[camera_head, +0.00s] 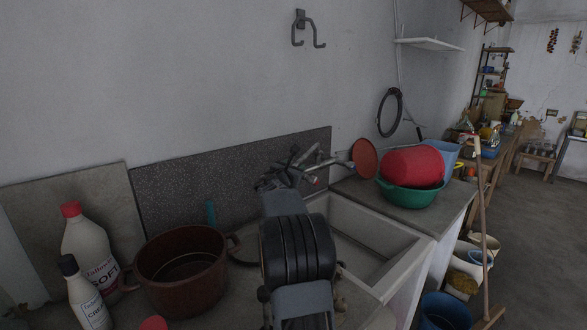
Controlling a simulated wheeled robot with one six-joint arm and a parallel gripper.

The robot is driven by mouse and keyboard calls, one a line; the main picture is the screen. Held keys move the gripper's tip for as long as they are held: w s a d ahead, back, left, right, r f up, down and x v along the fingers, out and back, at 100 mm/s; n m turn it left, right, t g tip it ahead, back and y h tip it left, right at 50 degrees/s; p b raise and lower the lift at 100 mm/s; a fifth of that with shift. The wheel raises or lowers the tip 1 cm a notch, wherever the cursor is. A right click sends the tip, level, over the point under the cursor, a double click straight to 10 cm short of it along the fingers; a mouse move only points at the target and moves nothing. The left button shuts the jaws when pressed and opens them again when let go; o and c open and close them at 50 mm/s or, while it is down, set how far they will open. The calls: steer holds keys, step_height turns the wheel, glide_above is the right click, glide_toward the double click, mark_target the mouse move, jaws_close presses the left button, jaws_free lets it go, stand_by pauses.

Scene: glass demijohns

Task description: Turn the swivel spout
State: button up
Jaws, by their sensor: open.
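A grey metal tap with what looks like the swivel spout (325,163) shows at the back of the stone sink (372,227), against the speckled splashback. My gripper (297,160) is open, at the far end of my arm, close to the tap on its left. The fingertips are small and dark and overlap the tap in the picture, so I cannot tell whether they touch it. My arm hides the left part of the sink and part of the tap.
A brown pot (180,268) and white bottles (88,243) stand on the left. An orange-red round dish (365,158) is just right of the tap. A red basin (412,165) sits in a green bowl (410,197) on the right counter. The sink's right interior looks clear.

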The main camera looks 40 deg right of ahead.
jaws_close()
stand_by(0.3)
steer(key=shift+s+d+b, duration=0.15)
steer(key=shift+s+b, duration=0.2)
steer(key=shift+b, duration=0.3)
